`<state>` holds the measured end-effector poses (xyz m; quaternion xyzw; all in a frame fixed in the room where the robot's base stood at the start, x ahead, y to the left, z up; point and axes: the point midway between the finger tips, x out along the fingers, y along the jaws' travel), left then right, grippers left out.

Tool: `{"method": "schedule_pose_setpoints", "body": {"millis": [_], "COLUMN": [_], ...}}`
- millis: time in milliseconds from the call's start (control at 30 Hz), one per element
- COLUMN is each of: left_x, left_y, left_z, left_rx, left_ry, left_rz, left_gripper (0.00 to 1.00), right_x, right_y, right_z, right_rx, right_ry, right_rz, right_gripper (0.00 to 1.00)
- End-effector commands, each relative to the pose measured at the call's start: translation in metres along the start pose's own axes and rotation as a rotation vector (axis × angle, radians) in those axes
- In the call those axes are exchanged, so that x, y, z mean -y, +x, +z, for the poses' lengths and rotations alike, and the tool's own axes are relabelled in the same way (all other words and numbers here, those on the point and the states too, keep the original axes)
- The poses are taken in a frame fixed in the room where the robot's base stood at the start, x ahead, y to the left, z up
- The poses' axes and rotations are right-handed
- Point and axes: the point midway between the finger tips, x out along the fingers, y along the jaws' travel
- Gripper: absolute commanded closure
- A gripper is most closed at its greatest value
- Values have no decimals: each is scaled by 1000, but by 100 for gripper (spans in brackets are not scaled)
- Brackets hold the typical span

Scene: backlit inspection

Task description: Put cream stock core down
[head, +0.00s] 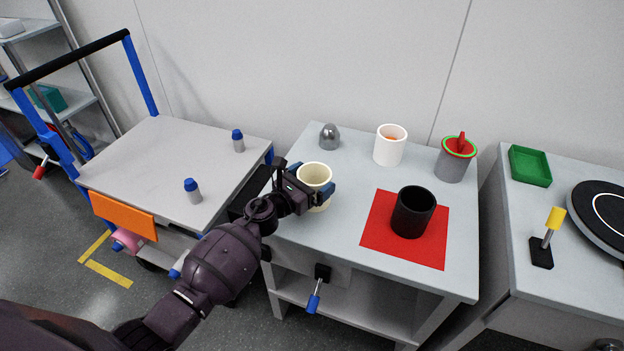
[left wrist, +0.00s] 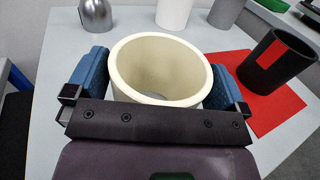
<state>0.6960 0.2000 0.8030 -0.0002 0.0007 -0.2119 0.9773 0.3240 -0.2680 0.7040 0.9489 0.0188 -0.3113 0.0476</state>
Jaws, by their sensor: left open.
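The cream stock core (head: 314,173) is a hollow, open-topped cylinder, upright at the left part of the grey middle table (head: 330,230). It appears to rest on the tabletop. My left gripper (head: 307,186) is open, with one blue finger on each side of the core. In the left wrist view the core (left wrist: 160,62) stands between the two blue fingers, with small gaps that are hard to judge. The core's lower front is hidden by the gripper. My right gripper is not in view.
A black cylinder (head: 413,212) stands on a red mat (head: 377,235) to the right. Behind are a metal dome (head: 330,137), a white cup (head: 390,147) and a grey container with a red-green top (head: 455,160). A cart (head: 150,165) stands left; another counter (head: 520,205) stands right.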

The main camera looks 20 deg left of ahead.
Motion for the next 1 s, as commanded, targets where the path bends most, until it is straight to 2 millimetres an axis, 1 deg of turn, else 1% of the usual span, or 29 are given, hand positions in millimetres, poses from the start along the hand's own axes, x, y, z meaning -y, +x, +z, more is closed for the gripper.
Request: {"method": "schedule_pose_setpoints", "body": {"millis": [33,167,500,600,700,800,1000], "left_x": [-1,-1,0,0,0,0,0], "left_y": [-2,-21,-83,-98,-109,-116,-120], "left_z": [5,2,1,1,1,2,2], "left_rx": [3,0,-1,-1,0,1,1], "left_ry": [2,1,1,0,0,0,0], "left_rz": [1,1,2,1,0,0,0], "left_gripper": [0,0,0,0,0,0,0], "right_x": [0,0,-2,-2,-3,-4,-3], "right_y": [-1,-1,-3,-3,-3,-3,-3], "right_z": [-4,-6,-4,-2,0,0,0], "right_rx": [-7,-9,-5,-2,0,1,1], "right_ry": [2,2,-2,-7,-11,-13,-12], "right_rz": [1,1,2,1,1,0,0], "right_gripper": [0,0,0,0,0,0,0]}}
